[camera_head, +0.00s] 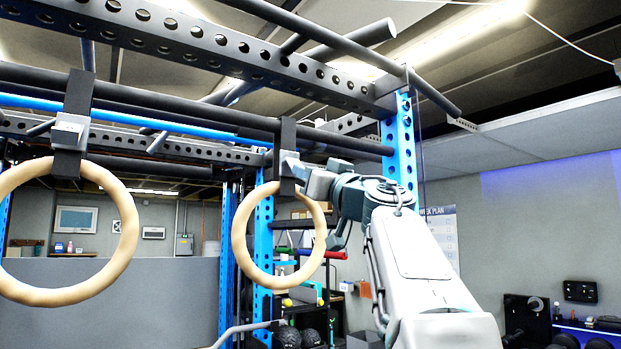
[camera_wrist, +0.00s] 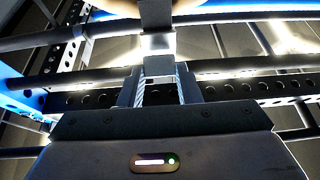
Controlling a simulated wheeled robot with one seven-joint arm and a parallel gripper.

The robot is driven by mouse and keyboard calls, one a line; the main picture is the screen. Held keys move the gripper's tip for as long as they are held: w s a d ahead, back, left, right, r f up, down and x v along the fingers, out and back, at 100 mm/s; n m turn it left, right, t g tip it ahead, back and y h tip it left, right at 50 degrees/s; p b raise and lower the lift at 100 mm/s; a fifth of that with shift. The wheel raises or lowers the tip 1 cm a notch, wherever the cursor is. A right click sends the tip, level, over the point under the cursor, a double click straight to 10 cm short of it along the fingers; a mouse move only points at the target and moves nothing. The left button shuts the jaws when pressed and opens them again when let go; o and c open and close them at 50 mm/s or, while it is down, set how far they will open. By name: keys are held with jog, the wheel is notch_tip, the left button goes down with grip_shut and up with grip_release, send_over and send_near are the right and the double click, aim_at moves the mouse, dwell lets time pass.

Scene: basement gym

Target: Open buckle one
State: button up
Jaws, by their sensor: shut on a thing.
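Two wooden rings hang on dark straps from a black bar of the rack. The left strap (camera_head: 78,92) has a grey metal buckle (camera_head: 70,131) just above the left ring (camera_head: 128,222). The right strap (camera_head: 287,133) runs to the right ring (camera_head: 240,238), and its buckle (camera_head: 290,163) is partly hidden by my gripper (camera_head: 304,174). In the wrist view my gripper (camera_wrist: 160,88) is shut on a grey part of this silver buckle (camera_wrist: 158,44). The buckle's exact lever position is unclear. I cannot tell which buckle is numbered one.
A perforated black beam (camera_head: 215,38) and a blue upright (camera_head: 398,150) stand close to my arm. A blue bar (camera_head: 120,109) runs behind the straps. Shelves with gym gear and dark balls (camera_head: 287,338) are below. Open space lies between the rings.

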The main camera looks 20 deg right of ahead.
jog(key=shift+s+r+g, duration=0.3)
jog(key=shift+r+g, duration=0.3)
jog(key=shift+h, duration=0.4)
jog(key=o, duration=1)
jog(key=shift+s+d+f, duration=0.1)
jog(key=b+v, duration=0.3)
jog(key=v, duration=1)
jog(key=shift+s+b, duration=0.3)
jog(key=shift+b, duration=0.1)
